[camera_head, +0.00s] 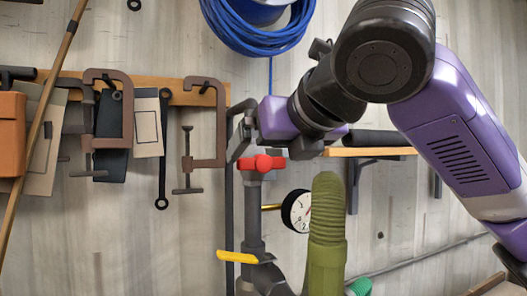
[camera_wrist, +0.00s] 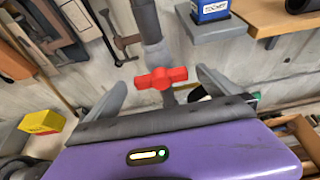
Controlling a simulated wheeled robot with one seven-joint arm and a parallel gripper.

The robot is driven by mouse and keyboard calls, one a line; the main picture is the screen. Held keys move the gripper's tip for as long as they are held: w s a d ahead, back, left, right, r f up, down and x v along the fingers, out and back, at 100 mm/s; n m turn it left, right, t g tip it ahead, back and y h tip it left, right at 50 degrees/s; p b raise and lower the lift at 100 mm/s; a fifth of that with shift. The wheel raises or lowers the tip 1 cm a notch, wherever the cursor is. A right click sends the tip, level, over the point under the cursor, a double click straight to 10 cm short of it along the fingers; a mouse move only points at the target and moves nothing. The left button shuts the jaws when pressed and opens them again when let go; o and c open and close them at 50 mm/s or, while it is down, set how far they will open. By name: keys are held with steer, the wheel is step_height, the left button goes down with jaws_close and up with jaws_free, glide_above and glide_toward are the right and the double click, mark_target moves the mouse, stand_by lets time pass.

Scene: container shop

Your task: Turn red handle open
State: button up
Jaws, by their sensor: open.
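The red handle (camera_head: 262,163) sits on top of a dark grey vertical pipe (camera_head: 252,215) in the head view. In the wrist view the red handle (camera_wrist: 160,77) lies crosswise on the pipe, its two lobes pointing left and right. My gripper (camera_head: 243,142) is just above the handle in the head view. In the wrist view my gripper (camera_wrist: 158,80) is open, one grey finger on each side of the handle, with gaps visible between. Whether the fingertips reach the handle's depth is hard to tell.
A yellow lever (camera_head: 236,257) is lower on the pipework. A round gauge (camera_head: 297,211) and a thick green hose (camera_head: 327,225) stand to the right. Clamps (camera_head: 207,135) hang on the left wall rack. A wooden shelf (camera_head: 370,151) is behind my arm.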

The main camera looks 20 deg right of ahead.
mark_target(262, 164)
steer(key=shift+x, duration=1.2)
steer(key=c, duration=1.3)
